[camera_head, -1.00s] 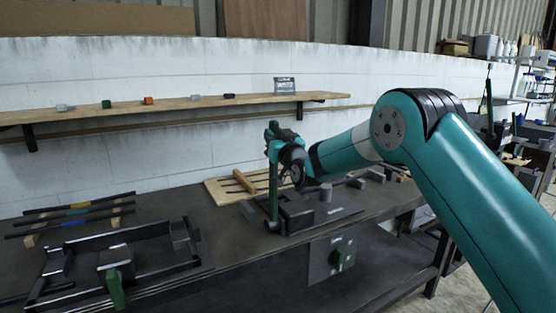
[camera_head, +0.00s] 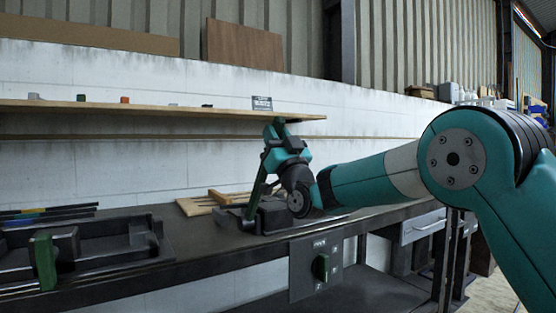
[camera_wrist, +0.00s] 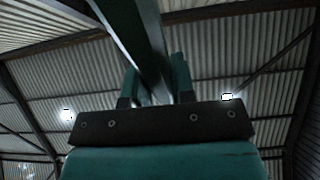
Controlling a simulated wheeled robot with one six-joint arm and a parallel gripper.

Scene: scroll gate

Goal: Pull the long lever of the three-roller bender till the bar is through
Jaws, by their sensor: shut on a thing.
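The three-roller bender (camera_head: 272,214) stands on the dark bench, a black block partly hidden behind my arm. Its long green lever (camera_head: 257,188) rises from the left side of the bender and leans, top to the right. My gripper (camera_head: 274,143) is shut on the lever near its upper end. In the wrist view, the lever (camera_wrist: 140,35) passes between the two fingers of my gripper (camera_wrist: 157,85). The rollers and any bar in the bender cannot be made out.
A black frame fixture with a green handle (camera_head: 44,262) lies at left. Several dark bars (camera_head: 50,213) rest behind it. A panel with a green knob (camera_head: 321,267) hangs on the bench front. A wooden shelf (camera_head: 180,111) runs along the wall.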

